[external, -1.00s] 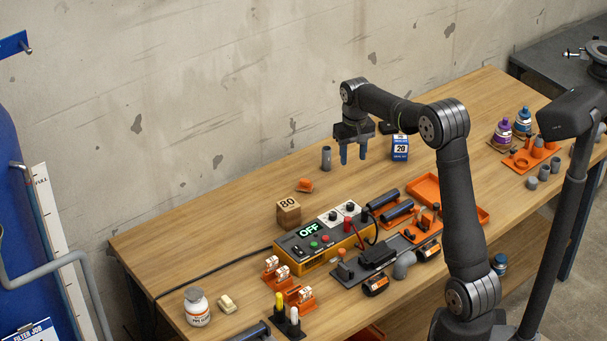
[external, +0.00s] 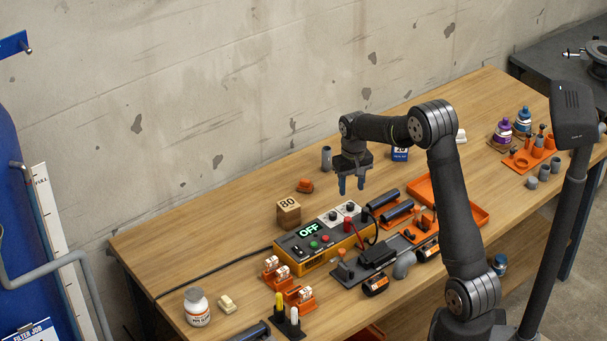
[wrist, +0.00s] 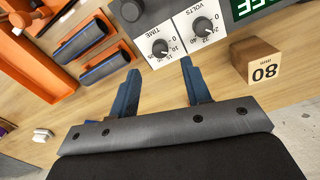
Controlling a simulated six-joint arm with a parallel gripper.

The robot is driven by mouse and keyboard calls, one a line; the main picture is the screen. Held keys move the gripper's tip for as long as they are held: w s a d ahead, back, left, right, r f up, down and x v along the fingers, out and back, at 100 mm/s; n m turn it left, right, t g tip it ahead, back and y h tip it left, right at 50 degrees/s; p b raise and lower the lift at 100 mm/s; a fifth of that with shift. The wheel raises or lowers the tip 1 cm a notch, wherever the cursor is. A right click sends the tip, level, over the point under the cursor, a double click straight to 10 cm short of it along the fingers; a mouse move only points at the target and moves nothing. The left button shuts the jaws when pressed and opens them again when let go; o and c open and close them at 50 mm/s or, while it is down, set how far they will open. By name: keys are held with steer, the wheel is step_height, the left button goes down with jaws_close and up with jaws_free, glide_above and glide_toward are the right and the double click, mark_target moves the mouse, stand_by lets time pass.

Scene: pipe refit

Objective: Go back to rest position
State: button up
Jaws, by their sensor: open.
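My gripper (external: 351,187) is open and empty above the workbench (external: 220,215), behind the control box. In the wrist view its two blue fingers (wrist: 160,88) stand apart with nothing between them but bare wood.
A wooden block marked 80 (external: 288,211) stands left of the gripper. Two dark cylinders (external: 397,213) and an orange tray (external: 468,205) lie to the right. The bench's left part is mostly clear.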

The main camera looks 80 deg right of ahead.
mark_target(351, 205)
step_height(351, 205, down, 6)
steer(key=shift+f, duration=0.25)
steer(key=shift+r, duration=0.15)
step_height(351, 205, up, 17)
step_height(351, 205, down, 18)
steer(key=shift+r, duration=0.15)
steer(key=shift+r+n, duration=0.25)
steer(key=shift+n, duration=0.55)
steer(key=n, duration=0.6)
step_height(351, 205, up, 8)
steer(key=shift+r, duration=0.1)
